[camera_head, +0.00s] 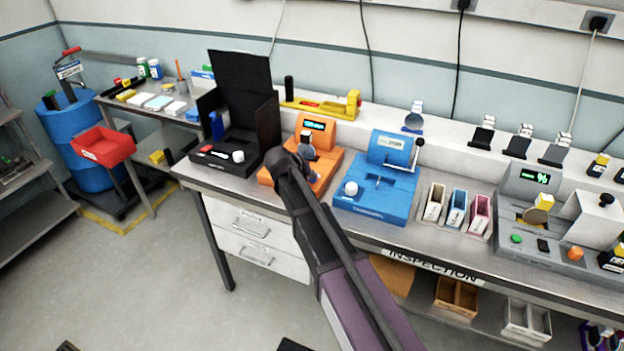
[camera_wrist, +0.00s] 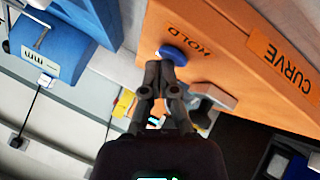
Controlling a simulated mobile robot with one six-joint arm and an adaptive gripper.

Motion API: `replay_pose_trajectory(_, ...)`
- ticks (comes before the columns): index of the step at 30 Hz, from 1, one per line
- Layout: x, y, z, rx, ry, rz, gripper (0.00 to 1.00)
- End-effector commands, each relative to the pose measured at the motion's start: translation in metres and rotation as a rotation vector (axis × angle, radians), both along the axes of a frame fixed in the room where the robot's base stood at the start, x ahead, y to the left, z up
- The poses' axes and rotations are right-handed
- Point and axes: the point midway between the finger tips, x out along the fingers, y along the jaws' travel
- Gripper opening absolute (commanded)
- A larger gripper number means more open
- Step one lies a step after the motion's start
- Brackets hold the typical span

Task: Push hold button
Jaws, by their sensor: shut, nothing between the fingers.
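The orange machine (camera_head: 315,132) stands on the bench in the head view, with a lit display on its upright back. In the wrist view its orange face (camera_wrist: 215,45) carries the labels HOLD and CURVE. The hold button (camera_wrist: 173,54) is a round blue knob beside the word HOLD. My gripper (camera_wrist: 161,67) is shut and empty, with its fingertips right at the near edge of the button. I cannot tell whether they touch it.
A blue machine (camera_head: 385,195) with a white knob stands close on the right. An open black box (camera_head: 235,115) stands on the left. A yellow tool (camera_head: 325,104) lies behind. Small bins (camera_head: 457,208) and a grey machine (camera_head: 530,215) are farther right.

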Motion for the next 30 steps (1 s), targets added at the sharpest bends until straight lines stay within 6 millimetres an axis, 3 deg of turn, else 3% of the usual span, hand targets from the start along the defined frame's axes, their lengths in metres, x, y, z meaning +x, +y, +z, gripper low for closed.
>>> replay_pose_trajectory(30, 0.000, -0.001, 0.011, 0.001, 0.000, -0.001, 0.00)
